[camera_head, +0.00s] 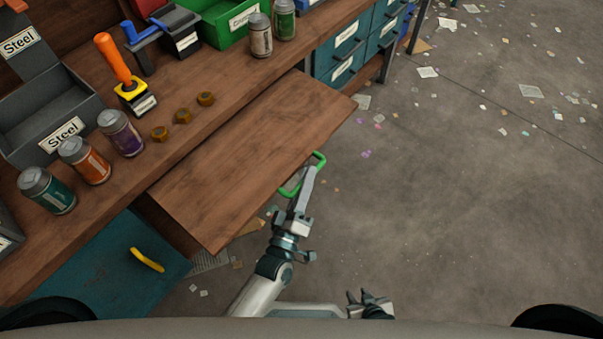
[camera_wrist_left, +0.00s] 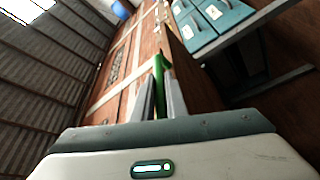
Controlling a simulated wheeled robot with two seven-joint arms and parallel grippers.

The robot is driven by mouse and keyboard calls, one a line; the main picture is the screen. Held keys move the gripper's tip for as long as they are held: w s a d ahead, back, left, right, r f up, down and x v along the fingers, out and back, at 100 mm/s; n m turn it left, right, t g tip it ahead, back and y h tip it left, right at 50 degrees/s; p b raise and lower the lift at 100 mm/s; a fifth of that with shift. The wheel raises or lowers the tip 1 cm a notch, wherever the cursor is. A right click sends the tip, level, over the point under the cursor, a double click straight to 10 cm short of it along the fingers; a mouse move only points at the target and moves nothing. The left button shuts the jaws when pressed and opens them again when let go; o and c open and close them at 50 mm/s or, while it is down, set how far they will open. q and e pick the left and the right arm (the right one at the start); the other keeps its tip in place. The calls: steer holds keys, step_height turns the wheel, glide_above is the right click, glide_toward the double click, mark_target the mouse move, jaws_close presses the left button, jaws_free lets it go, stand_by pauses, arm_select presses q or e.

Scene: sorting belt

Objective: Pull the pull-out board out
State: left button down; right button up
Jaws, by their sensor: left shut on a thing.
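The pull-out board (camera_head: 255,150) is a flat brown wooden panel that sticks well out from under the workbench top. A green handle (camera_head: 319,161) sits at its outer edge; it also shows in the left wrist view (camera_wrist_left: 158,70). My left gripper (camera_head: 305,186) is shut on the green handle, with the handle's bar between its fingers in the left wrist view (camera_wrist_left: 160,98). My right gripper (camera_head: 370,301) is low in the head view, away from the board, and its finger gap is unclear.
The workbench (camera_head: 215,120) carries several cans, brass nuts (camera_head: 183,116), an orange-handled tool (camera_head: 113,60), a grey Steel bin (camera_head: 50,110) and a green bin (camera_head: 228,22). A teal cabinet with a yellow handle (camera_head: 147,260) is below. The floor (camera_head: 460,200) to the right is open, with scattered scraps.

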arm_select(q)
steer(key=c, duration=2)
jaws_free()
steer(key=shift+c, duration=0.2)
steer(key=shift+s, duration=0.1)
